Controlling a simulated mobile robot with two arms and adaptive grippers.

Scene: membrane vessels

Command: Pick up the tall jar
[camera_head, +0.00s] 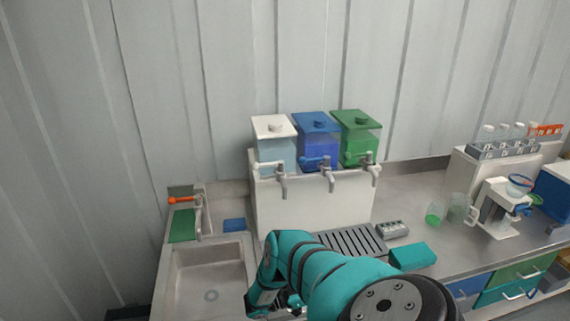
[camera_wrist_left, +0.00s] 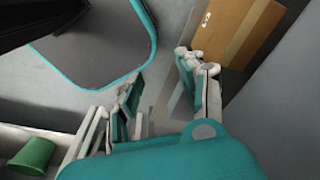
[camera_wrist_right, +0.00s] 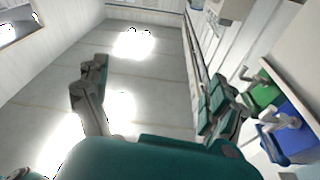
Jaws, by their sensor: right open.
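Two clear vessels stand side by side on the counter at the right of the head view. One holds green at its bottom (camera_head: 434,215) and the other looks clear and a bit taller (camera_head: 459,206). I cannot tell for sure which is the tall jar. My right gripper (camera_wrist_right: 153,95) is open and empty in its wrist view. In the head view its arm reaches in front of the counter, well left of the vessels, and mostly hides the gripper. My left gripper (camera_wrist_left: 160,92) is open and empty in its wrist view, and outside the head view.
White, blue (camera_head: 318,145) and green (camera_head: 358,140) dispensers with taps stand on a white block (camera_head: 310,207). A sink (camera_head: 210,280) is at left. A drain grate (camera_head: 352,241), grey block (camera_head: 392,229) and teal box (camera_head: 412,256) lie before the vessels. A white stand (camera_head: 497,207) is right of them.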

